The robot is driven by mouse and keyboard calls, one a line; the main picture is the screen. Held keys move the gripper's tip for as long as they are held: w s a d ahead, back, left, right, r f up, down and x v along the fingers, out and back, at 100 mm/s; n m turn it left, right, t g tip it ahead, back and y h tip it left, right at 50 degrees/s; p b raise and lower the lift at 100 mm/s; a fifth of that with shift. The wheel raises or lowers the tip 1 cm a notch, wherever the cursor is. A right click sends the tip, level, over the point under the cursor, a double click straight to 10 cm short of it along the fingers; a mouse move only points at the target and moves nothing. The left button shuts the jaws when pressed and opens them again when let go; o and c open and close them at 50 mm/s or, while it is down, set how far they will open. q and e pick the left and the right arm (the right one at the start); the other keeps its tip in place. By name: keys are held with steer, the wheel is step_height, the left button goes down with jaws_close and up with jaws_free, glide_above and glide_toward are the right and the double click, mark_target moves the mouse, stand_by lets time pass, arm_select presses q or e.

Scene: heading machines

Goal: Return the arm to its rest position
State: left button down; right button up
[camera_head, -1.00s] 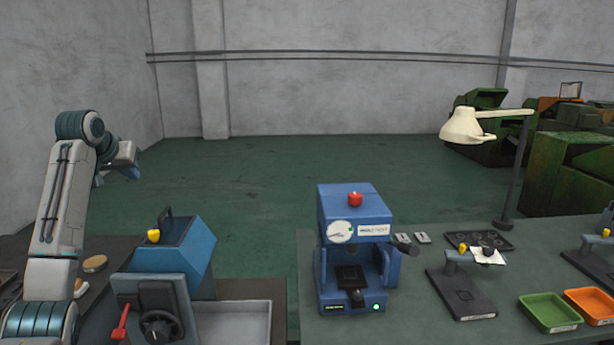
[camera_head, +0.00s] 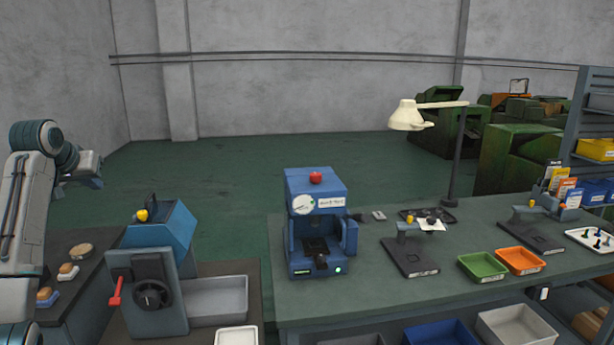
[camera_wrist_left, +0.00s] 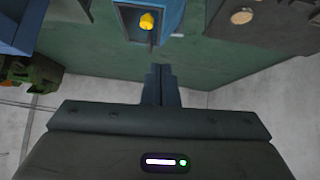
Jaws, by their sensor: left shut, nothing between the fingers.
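My left arm stands raised at the left edge of the head view, bent at its upper joint. My left gripper (camera_head: 92,182) is up in the air, left of and above the blue machine with the handwheel (camera_head: 165,245), and touches nothing. In the left wrist view its two dark fingers (camera_wrist_left: 160,84) are together with nothing between them. My right arm and gripper are in neither view.
A blue press (camera_head: 318,225) with a red button stands on the long bench, with a green tray (camera_head: 482,266), an orange tray (camera_head: 520,261) and a lamp (camera_head: 408,116) to its right. A grey bin (camera_head: 216,300) sits beside the blue machine.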

arm_select(q)
steer(key=s+d+f+m+g, duration=0.1)
steer(key=s+d+f, duration=0.4)
steer(key=f, duration=0.6)
steer(key=s+d+f+m+g, duration=0.1)
steer(key=s+d+f, duration=0.2)
steer(key=d+f, duration=0.65)
steer(key=s+d+f+m+g, duration=0.1)
steer(key=s+d+f, duration=0.25)
steer(key=f, duration=1.05)
steer(key=s+d+f+m, duration=0.1)
steer(key=s+d+f, duration=0.25)
steer(key=s, duration=0.45)
steer(key=s+d+f, duration=0.3)
steer(key=s+f, duration=0.2)
steer(key=s, duration=0.3)
steer(key=s+d+f+g, duration=0.1)
steer(key=s+d, duration=0.1)
steer(key=s, duration=0.7)
steer(key=s+d+g, duration=0.1)
steer(key=s+d, duration=0.1)
steer(key=s, duration=0.7)
step_height(320, 180, down, 30)
steer(key=a+f+g, duration=0.1)
steer(key=a, duration=0.1)
steer(key=s+a+f+g+b, duration=0.1)
steer(key=s+f, duration=1.7)
steer(key=f, duration=0.2)
steer(key=shift+s+a+n+h, duration=0.3)
steer(key=shift+s+a, duration=0.05)
